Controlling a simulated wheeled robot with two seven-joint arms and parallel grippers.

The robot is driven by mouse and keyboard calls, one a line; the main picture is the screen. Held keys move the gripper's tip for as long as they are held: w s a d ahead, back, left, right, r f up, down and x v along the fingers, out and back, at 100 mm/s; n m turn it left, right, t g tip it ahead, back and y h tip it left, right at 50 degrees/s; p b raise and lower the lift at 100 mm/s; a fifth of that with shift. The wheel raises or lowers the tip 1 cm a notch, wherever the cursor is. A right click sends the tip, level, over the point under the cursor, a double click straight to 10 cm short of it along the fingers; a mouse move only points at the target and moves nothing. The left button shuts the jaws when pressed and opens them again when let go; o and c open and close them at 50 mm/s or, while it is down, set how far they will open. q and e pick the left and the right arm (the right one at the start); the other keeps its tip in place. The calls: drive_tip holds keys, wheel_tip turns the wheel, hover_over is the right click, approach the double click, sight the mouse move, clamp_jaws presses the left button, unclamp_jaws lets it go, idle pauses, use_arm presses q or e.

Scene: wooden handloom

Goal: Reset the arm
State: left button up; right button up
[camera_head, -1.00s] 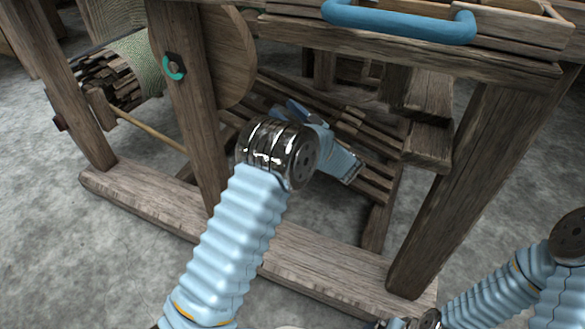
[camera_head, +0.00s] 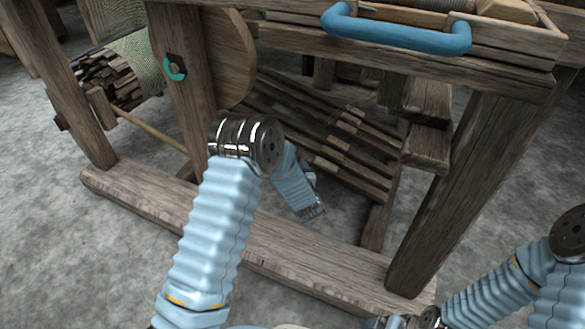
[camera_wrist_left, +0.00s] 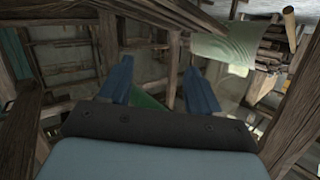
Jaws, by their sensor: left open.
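My left arm comes up from the bottom of the head view, and its forearm bends down inside the wooden loom frame (camera_head: 330,290). In the left wrist view my left gripper (camera_wrist_left: 157,78) has its two blue fingers spread apart with nothing held between them. Its fingers are not clear in the head view. Wooden loom beams surround the gripper in the wrist view. Part of my right arm shows at the lower right of the head view, outside the loom's right post; its gripper is not seen.
A blue handle (camera_head: 395,32) is on the loom's front beam. Several slanted treadles (camera_head: 345,150) lie behind my left forearm. A green cloth roll (camera_head: 143,62) and a wooden disc (camera_head: 232,60) are at the left. The grey floor in front is bare.

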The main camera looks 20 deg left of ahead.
use_arm(q)
drive_tip(key=shift+s+d+f+h, duration=0.1)
drive_tip(key=shift+s+f+h, duration=0.05)
drive_tip(key=shift+f+h, duration=0.25)
drive_tip(key=s+d+f+g+h, duration=0.1)
drive_tip(key=s+d+f+h, duration=0.1)
drive_tip(key=s+f, duration=0.2)
drive_tip(key=s+d+f+m+g+h, duration=0.1)
drive_tip(key=s+d+f+g+h, duration=0.1)
drive_tip(key=s+f, duration=0.3)
drive_tip(key=s+d+f+g+h, duration=0.2)
drive_tip(key=s+f+h, duration=0.1)
drive_tip(key=s+f, duration=0.1)
drive_tip(key=shift+s+d+f+m, duration=0.15)
drive_tip(key=shift+s+f+m, duration=0.25)
drive_tip(key=shift+f, duration=0.1)
drive_tip(key=s+d+f+g+h, duration=0.2)
drive_tip(key=s+d+g, duration=0.1)
drive_tip(key=s, duration=0.7)
drive_tip(key=s+d+f+g+h, duration=0.1)
drive_tip(key=s+d+g+h, duration=0.2)
drive_tip(key=s, duration=0.6)
wheel_tip(320, 180, up, 12)
drive_tip(key=s+d+m+g+p, duration=0.1)
drive_tip(key=p, duration=1.1)
drive_tip(key=shift+p, duration=0.3)
